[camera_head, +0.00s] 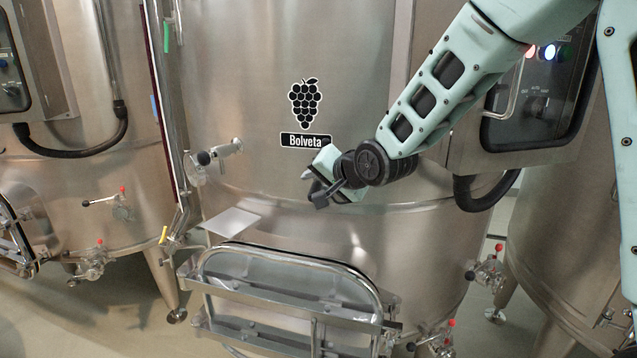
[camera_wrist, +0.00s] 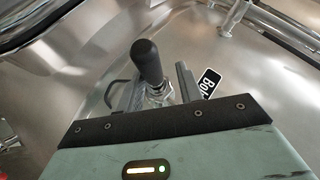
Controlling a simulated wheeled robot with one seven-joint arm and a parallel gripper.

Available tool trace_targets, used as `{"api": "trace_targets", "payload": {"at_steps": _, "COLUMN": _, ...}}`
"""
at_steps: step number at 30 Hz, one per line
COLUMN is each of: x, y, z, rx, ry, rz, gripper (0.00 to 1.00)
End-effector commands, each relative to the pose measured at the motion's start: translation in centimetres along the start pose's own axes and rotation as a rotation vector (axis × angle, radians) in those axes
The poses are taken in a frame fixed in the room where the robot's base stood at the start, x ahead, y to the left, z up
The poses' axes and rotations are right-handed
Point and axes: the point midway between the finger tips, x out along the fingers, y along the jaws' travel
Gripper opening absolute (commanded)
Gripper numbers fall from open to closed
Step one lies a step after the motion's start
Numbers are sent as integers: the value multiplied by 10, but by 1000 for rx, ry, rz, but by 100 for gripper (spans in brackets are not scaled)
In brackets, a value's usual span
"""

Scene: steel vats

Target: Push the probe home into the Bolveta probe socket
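In the wrist view the probe shows as a black rounded handle (camera_wrist: 147,62) above a bright metal collar (camera_wrist: 158,92). Its lower part is hidden behind my gripper's dark front edge. My gripper (camera_wrist: 162,86) has its two grey fingers apart, one on each side of the collar. I cannot tell whether they touch it. In the head view my gripper (camera_head: 322,187) is at the front of the Bolveta vat (camera_head: 260,90), just below its name label (camera_head: 305,141). The probe cannot be made out clearly there. The probe socket is not clearly visible in either view.
A metal valve fitting (camera_head: 222,151) sticks out left of my gripper. A flat plate (camera_head: 231,222) and a framed hatch (camera_head: 290,275) stand out below. A control box (camera_head: 535,100) with a thick dark hose is at the right. Other vats stand on both sides.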

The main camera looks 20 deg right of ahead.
Motion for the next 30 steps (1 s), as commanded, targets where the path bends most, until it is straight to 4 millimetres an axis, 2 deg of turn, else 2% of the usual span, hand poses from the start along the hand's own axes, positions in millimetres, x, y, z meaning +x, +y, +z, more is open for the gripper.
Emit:
{"api": "trace_targets", "payload": {"at_steps": 1, "x": 0, "y": 9, "z": -6, "rx": 10, "ry": 10, "rz": 16, "gripper": 46}}
{"api": "trace_targets", "payload": {"at_steps": 3, "x": 0, "y": 10, "z": -5, "rx": 11, "ry": 9, "rz": 18, "gripper": 46}}
{"api": "trace_targets", "payload": {"at_steps": 17, "x": -5, "y": 7, "z": -2, "rx": 6, "ry": 3, "rz": 13, "gripper": 46}}
{"api": "trace_targets", "payload": {"at_steps": 23, "x": -32, "y": 8, "z": -1, "rx": 4, "ry": 6, "rz": 13, "gripper": 46}}
{"api": "trace_targets", "payload": {"at_steps": 30, "x": -82, "y": 4, "z": -4, "rx": 5, "ry": 7, "rz": 14, "gripper": 46}}
